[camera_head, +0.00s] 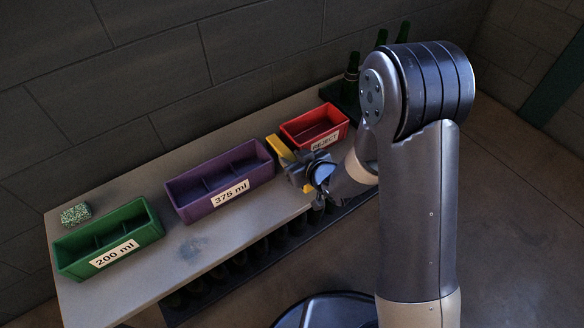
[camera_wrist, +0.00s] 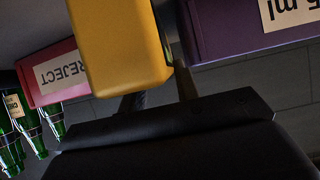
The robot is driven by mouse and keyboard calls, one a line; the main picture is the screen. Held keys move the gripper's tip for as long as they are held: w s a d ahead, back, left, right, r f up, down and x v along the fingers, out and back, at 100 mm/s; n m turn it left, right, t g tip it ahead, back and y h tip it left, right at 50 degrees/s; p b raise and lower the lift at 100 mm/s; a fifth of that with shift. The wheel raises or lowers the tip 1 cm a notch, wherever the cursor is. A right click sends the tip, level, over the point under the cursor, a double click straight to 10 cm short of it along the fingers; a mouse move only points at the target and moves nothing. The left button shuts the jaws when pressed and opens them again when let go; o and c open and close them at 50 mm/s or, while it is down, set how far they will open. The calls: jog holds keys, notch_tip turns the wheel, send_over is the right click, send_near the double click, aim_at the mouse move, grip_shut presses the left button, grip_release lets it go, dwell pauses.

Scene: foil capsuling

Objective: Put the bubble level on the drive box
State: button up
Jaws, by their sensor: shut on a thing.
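A yellow block, which I take for the bubble level (camera_head: 279,149), is held by my gripper (camera_head: 297,168) between the purple and red bins, near the table's front. Its vial is not visible. The yellow block (camera_wrist: 118,45) fills the upper middle of the wrist view, with the dark fingers of my gripper (camera_wrist: 158,92) at its lower end. My gripper is shut on it. I cannot make out a drive box in either view; my arm hides part of the table's right end.
On the table (camera_head: 188,262) stand a green "200 ml" bin (camera_head: 144,234), a purple "375 ml" bin (camera_head: 183,207) and a red "REJECT" bin (camera_head: 339,133). A speckled sponge-like block (camera_head: 75,214) lies at the back left. Green bottles (camera_head: 352,68) stand at the far right.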

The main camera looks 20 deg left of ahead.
jog(key=shift+f+b, duration=0.4)
jog(key=shift+f, duration=1.3)
jog(key=shift+f, duration=0.1)
jog(key=shift+f, duration=0.15)
jog(key=o, duration=1.1)
